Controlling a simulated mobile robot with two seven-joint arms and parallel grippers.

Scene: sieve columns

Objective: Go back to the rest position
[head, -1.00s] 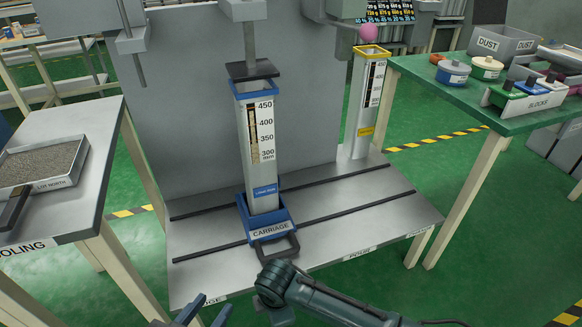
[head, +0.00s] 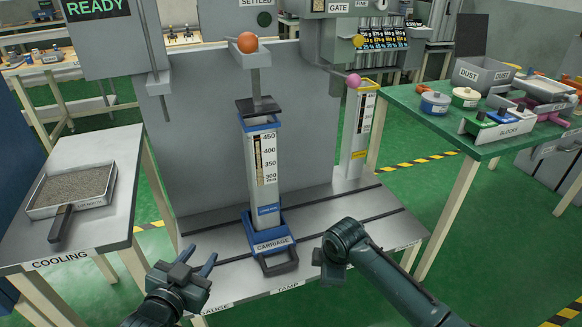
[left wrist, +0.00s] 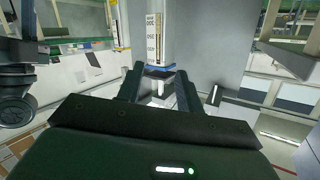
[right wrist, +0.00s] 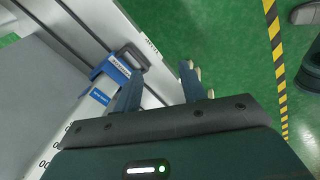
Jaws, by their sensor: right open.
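My left gripper (head: 203,253) is open and empty at the front left of the column station, clear of the carriage. Its two spread fingers also show in the left wrist view (left wrist: 158,72). My right gripper (right wrist: 158,75) is open with nothing between its fingers. In the head view its arm reaches in front of the station, right of the carriage, and its fingers are hard to make out. The blue carriage (head: 272,244) holds the upright sieve column (head: 262,170) under the dark tamp plate (head: 258,105). Neither gripper touches the carriage handle (head: 279,262).
A cooling table (head: 130,190) with a tray of grey grains (head: 115,178) stands left. A green table (head: 420,120) with pots and blocks stands right. A second column (head: 356,140) stands at the station's right end. An orange ball (head: 247,42) tops the lever above the tamp plate.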

